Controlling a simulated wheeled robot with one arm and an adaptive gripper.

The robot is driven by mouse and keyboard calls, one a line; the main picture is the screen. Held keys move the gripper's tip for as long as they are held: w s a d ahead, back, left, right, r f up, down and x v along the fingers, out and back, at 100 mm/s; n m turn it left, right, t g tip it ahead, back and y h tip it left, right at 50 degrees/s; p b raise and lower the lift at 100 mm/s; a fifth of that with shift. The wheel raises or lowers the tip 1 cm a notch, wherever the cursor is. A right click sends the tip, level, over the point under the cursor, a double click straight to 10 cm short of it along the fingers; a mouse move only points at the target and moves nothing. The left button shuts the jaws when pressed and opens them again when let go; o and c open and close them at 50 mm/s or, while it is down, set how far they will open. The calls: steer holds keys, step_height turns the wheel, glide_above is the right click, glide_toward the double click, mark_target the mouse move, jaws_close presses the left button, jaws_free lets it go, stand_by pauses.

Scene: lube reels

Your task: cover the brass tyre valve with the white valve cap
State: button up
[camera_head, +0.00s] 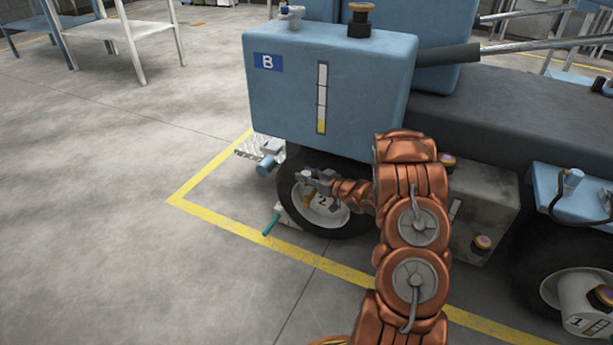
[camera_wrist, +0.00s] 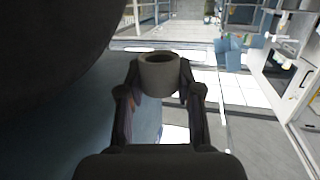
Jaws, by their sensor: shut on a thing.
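The white valve cap (camera_wrist: 160,84) looks like a short pale grey cylinder with a dark round opening in the wrist view. My gripper (camera_wrist: 160,74) is shut on it, with one finger on each side. In the head view, my gripper (camera_head: 314,178) is small, in front of the wheel (camera_head: 335,219) marked 2, under the blue machine box. A small brass-coloured part (camera_head: 307,199) shows just below my gripper at the hub; I cannot tell for sure that it is the brass tyre valve. The cap cannot be made out clearly in the head view.
The blue box (camera_head: 340,95) marked B overhangs the wheel. A teal handle (camera_head: 271,224) sticks out at the wheel's lower left. Another wheel (camera_head: 575,292) marked 1 is at the right. The floor (camera_head: 120,240) at the left is clear.

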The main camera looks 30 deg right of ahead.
mark_target(307, 197)
steer(key=shift+p, duration=0.4)
steer(key=shift+f+b, duration=0.85)
steer(key=shift+f, duration=4)
steer(key=o, duration=0.9)
steer(key=shift+s, duration=0.1)
steer(key=v, duration=1.2)
